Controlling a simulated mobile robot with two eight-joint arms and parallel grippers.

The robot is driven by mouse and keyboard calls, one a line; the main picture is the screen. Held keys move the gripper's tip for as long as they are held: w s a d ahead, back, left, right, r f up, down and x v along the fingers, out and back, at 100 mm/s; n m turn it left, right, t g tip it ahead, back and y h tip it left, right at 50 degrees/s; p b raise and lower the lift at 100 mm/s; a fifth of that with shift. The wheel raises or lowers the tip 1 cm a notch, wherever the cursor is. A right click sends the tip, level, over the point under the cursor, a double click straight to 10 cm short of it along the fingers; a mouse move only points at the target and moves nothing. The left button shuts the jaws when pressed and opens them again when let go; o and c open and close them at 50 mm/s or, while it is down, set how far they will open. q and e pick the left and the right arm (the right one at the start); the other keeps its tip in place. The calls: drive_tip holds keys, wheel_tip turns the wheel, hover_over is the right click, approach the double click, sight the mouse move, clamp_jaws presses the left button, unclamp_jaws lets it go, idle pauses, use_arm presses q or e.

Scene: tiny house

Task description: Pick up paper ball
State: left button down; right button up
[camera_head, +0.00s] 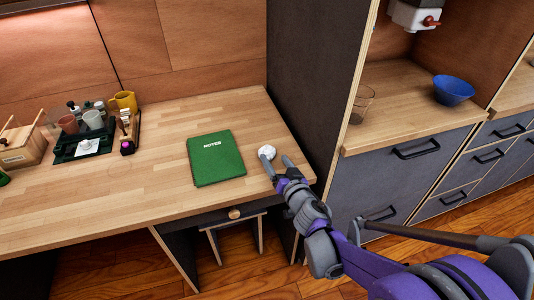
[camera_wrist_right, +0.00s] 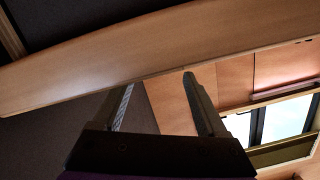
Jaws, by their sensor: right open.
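The paper ball (camera_head: 267,152) is small, white and crumpled. It lies on the wooden desk (camera_head: 140,195), right of the green notebook (camera_head: 216,158), in the head view. My right gripper (camera_head: 275,158) reaches over the desk's right part with its two fingers apart. One fingertip shows right beside the ball's lower edge and the other to its right; I cannot tell whether they touch it. In the right wrist view my open fingers (camera_wrist_right: 158,82) point toward a wooden surface, and no ball shows there. My left gripper is not in view.
A dark partition (camera_head: 310,75) stands close on the right of the gripper. A tray with cups (camera_head: 84,142), a yellow mug (camera_head: 123,102) and a wooden box (camera_head: 22,147) are at the left. A glass (camera_head: 362,104) and blue bowl (camera_head: 453,90) stand on the counter at right.

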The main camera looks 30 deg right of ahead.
sight(271, 153)
drive_tip(key=b+x, duration=0.1)
drive_tip(key=x, duration=0.3)
drive_tip(key=shift+w, duration=0.25)
drive_tip(key=c, duration=1.1)
drive_tip(key=shift+c, duration=0.2)
